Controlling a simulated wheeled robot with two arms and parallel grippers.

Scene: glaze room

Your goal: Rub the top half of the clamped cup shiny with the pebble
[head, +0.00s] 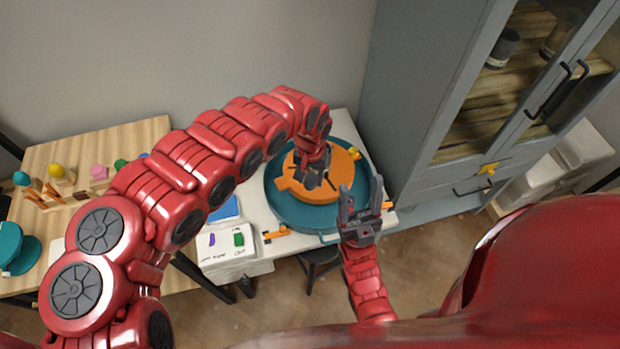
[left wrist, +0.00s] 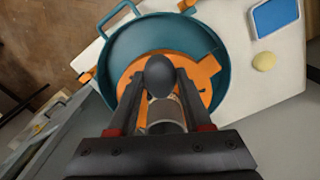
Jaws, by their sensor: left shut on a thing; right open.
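My left gripper (head: 313,180) is above the orange clamp plate (head: 340,188) inside the round teal basin (head: 282,212). In the left wrist view its fingers (left wrist: 160,88) are shut on a smooth, dark, egg-shaped pebble (left wrist: 159,72). The cup (left wrist: 166,112), greyish with a pale rim area, shows below the pebble, on the orange plate (left wrist: 208,72). The fingers hide part of it, and I cannot tell whether pebble and cup touch. In the head view the arm and gripper hide the cup. My right gripper (head: 361,205) is open and empty, just off the basin's front right edge.
The basin stands on a white table. A blue tray (left wrist: 275,15) and a pale yellow stone-like lump (left wrist: 263,62) lie beside it. A wooden table (head: 95,150) with small coloured objects is at the left. A grey cabinet (head: 410,120) stands close on the right.

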